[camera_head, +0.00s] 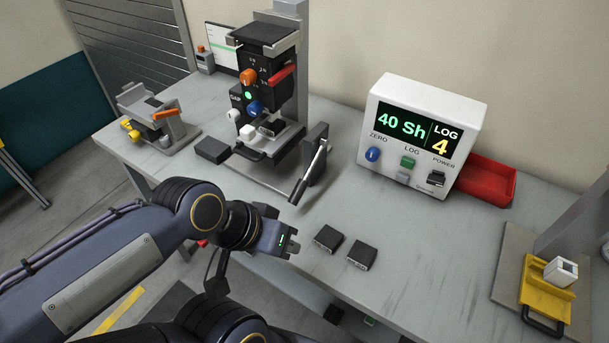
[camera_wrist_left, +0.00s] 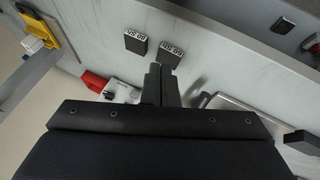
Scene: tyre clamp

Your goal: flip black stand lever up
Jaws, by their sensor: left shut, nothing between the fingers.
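The tester stand (camera_head: 265,75) stands at the back left of the bench. Its lever, a silver rod with a black handle (camera_head: 298,190), hangs from a dark bracket (camera_head: 316,150) on the stand's right side and slopes down toward the front. My left gripper (camera_head: 292,247) is in front of and below the handle, apart from it, near the bench's front edge. In the left wrist view its fingers (camera_wrist_left: 162,84) are shut together and empty. My right gripper is not in view.
Two small black blocks (camera_head: 328,239) (camera_head: 362,254) lie right of my left gripper. A yellow fixture (camera_head: 545,298) is at the right. Clear bench lies between the lever and the display.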

